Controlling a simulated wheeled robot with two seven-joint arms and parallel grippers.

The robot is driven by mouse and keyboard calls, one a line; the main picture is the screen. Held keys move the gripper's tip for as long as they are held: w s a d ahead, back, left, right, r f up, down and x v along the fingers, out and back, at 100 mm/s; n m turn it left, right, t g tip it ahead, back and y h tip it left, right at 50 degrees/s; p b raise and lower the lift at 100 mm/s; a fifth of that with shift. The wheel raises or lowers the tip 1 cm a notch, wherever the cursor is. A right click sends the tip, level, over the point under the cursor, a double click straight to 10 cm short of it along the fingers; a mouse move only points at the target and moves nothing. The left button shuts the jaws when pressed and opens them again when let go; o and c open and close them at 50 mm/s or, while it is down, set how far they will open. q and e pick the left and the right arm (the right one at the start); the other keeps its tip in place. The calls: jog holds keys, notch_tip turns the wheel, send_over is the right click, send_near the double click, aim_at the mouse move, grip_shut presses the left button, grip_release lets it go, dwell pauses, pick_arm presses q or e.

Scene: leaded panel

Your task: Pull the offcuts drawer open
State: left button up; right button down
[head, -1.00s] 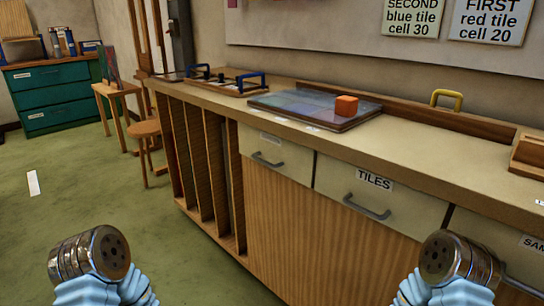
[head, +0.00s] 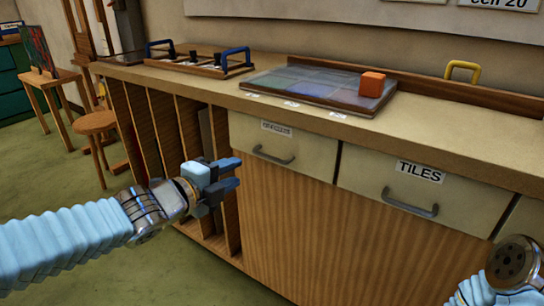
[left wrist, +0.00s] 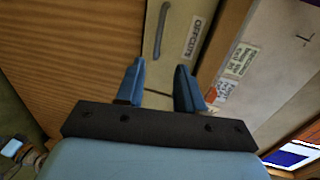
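The offcuts drawer (head: 305,155) is the pale drawer at the left end of the bench front, shut flush. Its small label is hard to read in the head view but reads OFFCUTS in the left wrist view (left wrist: 195,37). Its grey bar handle (head: 273,156) also shows in the left wrist view (left wrist: 162,30), beyond the fingertips. My left gripper (head: 238,172) is open and empty, in front of the cabinet, left of and a little below the handle and apart from it. My right arm shows at the lower right, but its gripper fingers are not visible.
The TILES drawer (head: 412,190) is shut, to the right. On the bench top (head: 440,136) lie a dark panel (head: 310,88) with an orange block (head: 372,84) and a rack with blue handles (head: 195,66). Open vertical slots lie left of the drawers. A stool (head: 93,122) stands farther left.

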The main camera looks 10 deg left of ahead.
aim_at(267, 158)
pick_arm(q)
jog(key=b+x, duration=0.4)
jog(key=x, duration=0.8)
jog(key=shift+a+f, duration=0.1)
jog(key=shift+f, duration=0.05)
jog(key=shift+w+d, duration=0.2)
jog(key=shift+w, duration=0.35)
grip_shut()
